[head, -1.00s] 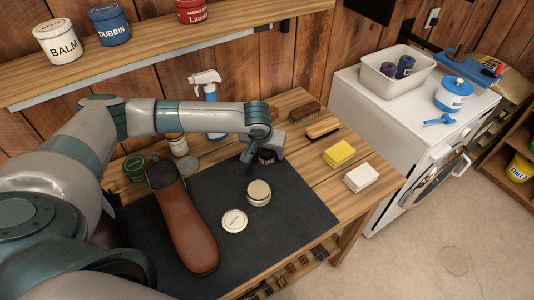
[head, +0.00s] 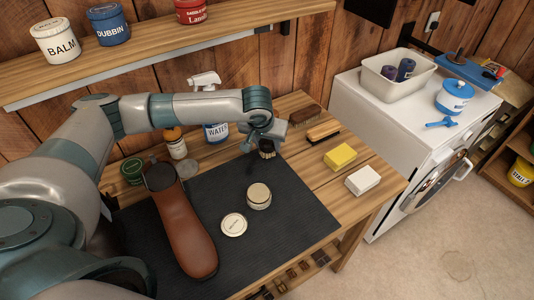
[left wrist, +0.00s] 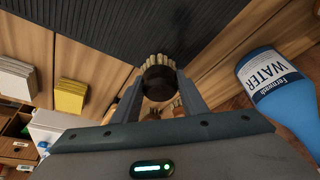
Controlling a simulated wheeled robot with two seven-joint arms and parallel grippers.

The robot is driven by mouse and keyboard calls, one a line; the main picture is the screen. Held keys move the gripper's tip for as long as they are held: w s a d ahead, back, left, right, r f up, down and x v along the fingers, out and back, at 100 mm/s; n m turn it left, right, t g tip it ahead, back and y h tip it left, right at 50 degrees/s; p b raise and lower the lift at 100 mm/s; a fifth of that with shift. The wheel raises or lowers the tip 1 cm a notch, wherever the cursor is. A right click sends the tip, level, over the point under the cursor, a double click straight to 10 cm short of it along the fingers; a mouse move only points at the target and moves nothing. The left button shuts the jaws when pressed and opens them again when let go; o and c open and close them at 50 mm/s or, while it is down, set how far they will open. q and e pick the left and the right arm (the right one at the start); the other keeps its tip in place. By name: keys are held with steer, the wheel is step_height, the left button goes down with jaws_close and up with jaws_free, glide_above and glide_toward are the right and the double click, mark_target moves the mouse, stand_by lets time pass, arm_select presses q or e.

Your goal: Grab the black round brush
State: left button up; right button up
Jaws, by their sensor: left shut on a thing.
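The black round brush (left wrist: 158,82) has a dark round body and pale bristles. My left gripper (left wrist: 160,92) is shut on it, with one finger on each side in the left wrist view. In the head view, the brush (head: 267,152) shows under my left gripper (head: 264,139), near the far edge of the dark mat. The bristles point down there. Whether the brush is clear of the surface is hard to tell. My right gripper is not in view.
A blue water spray bottle (head: 215,131) stands close left of the gripper. A brown brush (head: 306,115), a wooden-backed brush (head: 323,132), a yellow block (head: 340,156) and a white block (head: 362,180) lie to the right. Round tins sit on the mat (head: 295,205).

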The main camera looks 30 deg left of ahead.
arm_select(q)
steer(key=w+d+r+b, duration=0.3)
steer(key=w+d+r, duration=0.2)
steer(key=d, duration=0.5)
steer(key=shift+w+r, duration=0.35)
steer(key=shift+r, duration=0.45)
